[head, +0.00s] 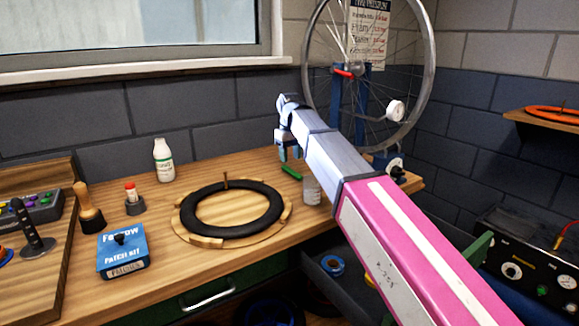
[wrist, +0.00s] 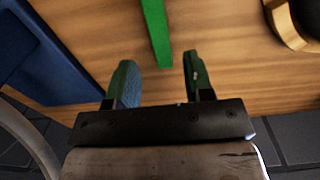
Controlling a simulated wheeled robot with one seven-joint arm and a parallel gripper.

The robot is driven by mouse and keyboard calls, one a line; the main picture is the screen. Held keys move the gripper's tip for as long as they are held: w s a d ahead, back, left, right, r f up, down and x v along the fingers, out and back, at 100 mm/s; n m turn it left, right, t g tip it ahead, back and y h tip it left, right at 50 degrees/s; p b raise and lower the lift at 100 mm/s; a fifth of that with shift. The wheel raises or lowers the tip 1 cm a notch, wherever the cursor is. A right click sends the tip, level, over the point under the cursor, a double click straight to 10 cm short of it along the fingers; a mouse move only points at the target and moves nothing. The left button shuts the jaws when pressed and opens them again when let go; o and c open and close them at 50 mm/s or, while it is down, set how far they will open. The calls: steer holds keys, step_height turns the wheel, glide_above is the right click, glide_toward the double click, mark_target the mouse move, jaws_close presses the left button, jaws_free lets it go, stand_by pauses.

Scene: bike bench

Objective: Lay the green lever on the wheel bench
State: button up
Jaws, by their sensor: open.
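The green lever (head: 291,172) lies on the wooden bench (head: 225,165), right of the black tyre and left of a small clear jar. In the wrist view the green lever (wrist: 156,32) lies on bare wood, its near end just ahead of the gap between my fingers. My gripper (head: 287,150) points down above the bench near the lever. In the wrist view my gripper (wrist: 158,75) is open, its two green-tinted fingers apart with nothing between them. In the head view my wrist hides part of the bench behind it.
A black tyre (head: 186,212) rests on a round wooden board. The clear jar (head: 311,190) stands close to the lever. A blue stand holds a spoked wheel (head: 427,75) at the back right. A white bottle (head: 163,160) and blue patch kit box (head: 122,252) stand left.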

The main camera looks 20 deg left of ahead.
mark_target(290, 170)
step_height(290, 170, up, 7)
stand_by(0.3)
steer(key=shift+f, duration=0.1)
stand_by(0.4)
